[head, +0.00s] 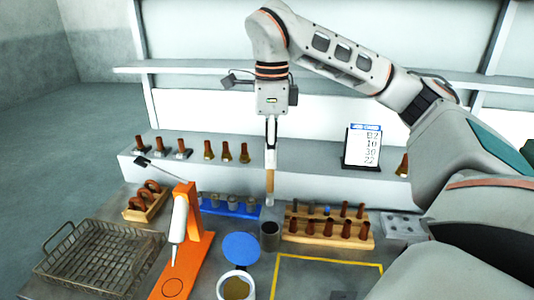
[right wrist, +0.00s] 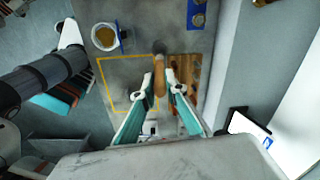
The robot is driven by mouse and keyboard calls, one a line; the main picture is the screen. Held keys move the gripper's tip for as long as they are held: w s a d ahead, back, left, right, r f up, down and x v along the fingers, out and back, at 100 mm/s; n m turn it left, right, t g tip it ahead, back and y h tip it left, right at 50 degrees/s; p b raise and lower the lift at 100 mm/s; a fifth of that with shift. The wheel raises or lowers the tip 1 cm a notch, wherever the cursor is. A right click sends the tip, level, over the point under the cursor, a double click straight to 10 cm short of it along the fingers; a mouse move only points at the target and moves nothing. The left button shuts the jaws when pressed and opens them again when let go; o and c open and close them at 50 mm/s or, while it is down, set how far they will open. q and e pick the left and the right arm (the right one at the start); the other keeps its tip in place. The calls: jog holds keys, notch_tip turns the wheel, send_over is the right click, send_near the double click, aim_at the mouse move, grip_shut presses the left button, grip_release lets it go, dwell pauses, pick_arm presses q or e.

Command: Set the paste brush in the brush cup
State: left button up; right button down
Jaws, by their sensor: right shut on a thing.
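My right gripper (head: 270,146) points straight down and is shut on the paste brush (head: 270,182), which has a tan handle and hangs upright with its lower end downward. The brush cup (head: 270,236) is a dark grey cylinder standing on the bench below. In the head view the brush's lower end shows just above the cup's rim, with a small gap. In the right wrist view the brush (right wrist: 160,82) lies between the fingers (right wrist: 159,88), and a dark round shape, likely the cup (right wrist: 159,47), shows beyond its end. My left gripper is not in view.
A wooden rack (head: 330,240) with several brown pegs stands close right of the cup. A blue rack (head: 232,212) is at its left. A blue lid (head: 241,249), a paste tub (head: 222,290), an orange stand (head: 196,255) and a wire basket (head: 85,275) are nearer left.

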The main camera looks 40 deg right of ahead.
aim_at(271, 197)
notch_tip(271, 197, down, 13)
jog(key=shift+f, duration=0.65)
dwell(0.4)
jog(key=c, duration=2)
grip_release()
jog(key=shift+o, duration=0.2)
